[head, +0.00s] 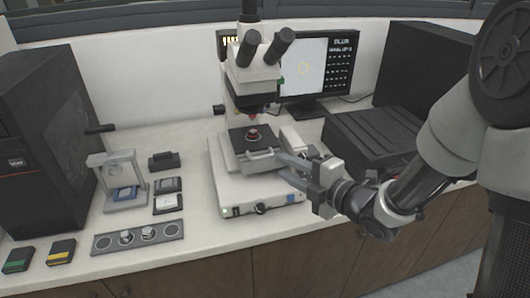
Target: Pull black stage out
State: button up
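The black stage (243,133) is a flat dark plate on the white microscope (228,178), below the objectives. A pale grey bracket or handle (262,163) projects at the stage's front. My gripper (284,163) reaches in from the right, with its fingertips beside the right end of this bracket. The fingertips overlap the bracket in this view, so contact and finger gap are unclear.
A monitor (304,68) stands behind, and a black ribbed box (375,139) lies right of the microscope. At left are a small press frame (100,161), a grey strip with round holders (106,242) and a black machine (22,181). The counter's front edge is close to the microscope base.

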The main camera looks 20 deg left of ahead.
aim_at(265, 157)
jog(key=x, duration=0.9)
jog(key=shift+w+a, duration=0.15)
jog(key=shift+a, duration=0.1)
jog(key=shift+c, duration=0.4)
jog(key=shift+f, duration=0.1)
grip_shut()
